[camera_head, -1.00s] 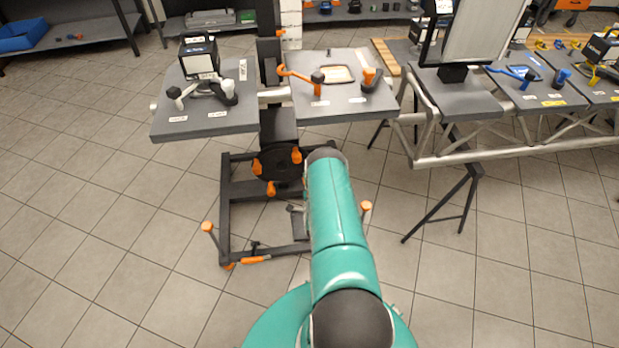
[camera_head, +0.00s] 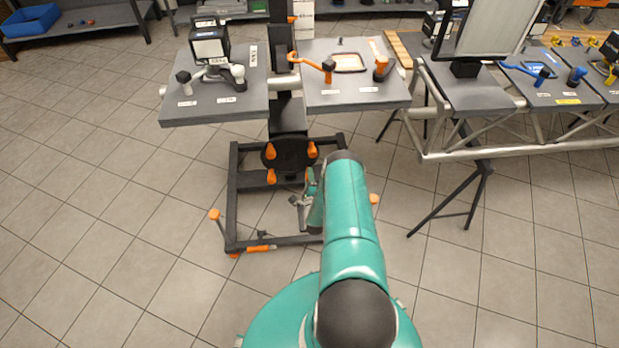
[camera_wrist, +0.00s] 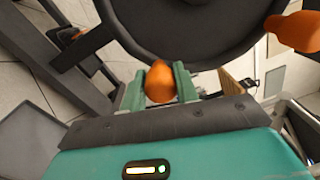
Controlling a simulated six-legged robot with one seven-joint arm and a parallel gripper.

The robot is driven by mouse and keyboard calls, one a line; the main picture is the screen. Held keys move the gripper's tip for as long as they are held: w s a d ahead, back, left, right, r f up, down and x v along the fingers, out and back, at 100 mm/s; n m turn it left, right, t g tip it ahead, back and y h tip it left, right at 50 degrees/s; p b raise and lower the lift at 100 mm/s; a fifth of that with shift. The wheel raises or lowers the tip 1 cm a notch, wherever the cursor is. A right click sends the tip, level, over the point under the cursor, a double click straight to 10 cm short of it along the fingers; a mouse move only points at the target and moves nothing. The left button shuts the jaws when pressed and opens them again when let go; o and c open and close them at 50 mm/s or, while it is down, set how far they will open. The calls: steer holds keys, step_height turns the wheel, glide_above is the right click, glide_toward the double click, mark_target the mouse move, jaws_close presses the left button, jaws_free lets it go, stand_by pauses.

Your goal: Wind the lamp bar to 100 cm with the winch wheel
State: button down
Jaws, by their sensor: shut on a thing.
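The winch wheel (camera_head: 290,153) is a black disc with orange knobs on the dark stand (camera_head: 233,195). In the wrist view its dark rim (camera_wrist: 185,40) fills the top. My gripper (camera_wrist: 159,84) has its two teal fingers closed on either side of one orange knob (camera_wrist: 160,80). Another orange knob (camera_wrist: 294,31) shows at the right, free. In the head view my teal arm hides most of the gripper and the wheel's lower right. A grey horizontal tube (camera_head: 284,81) crosses the stand's column; I cannot tell whether it is the lamp bar, and no height reading is legible.
Two grey panels carry a black lamp-like box (camera_head: 209,46), an orange hooked handle (camera_head: 312,61) and small knobs. A truss table (camera_head: 470,93) stands at the right on a black trestle leg (camera_head: 447,207). The stand's feet have orange-topped screws (camera_head: 215,214). Tiled floor is open at the left.

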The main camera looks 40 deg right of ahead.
steer(key=c, duration=1.1)
jaws_free()
steer(key=shift+a+f, duration=0.2)
steer(key=shift+a, duration=0.1)
steer(key=shift+o, duration=0.2)
steer(key=shift+d+r, duration=0.1)
steer(key=v, duration=1.3)
steer(key=shift+s, duration=0.4)
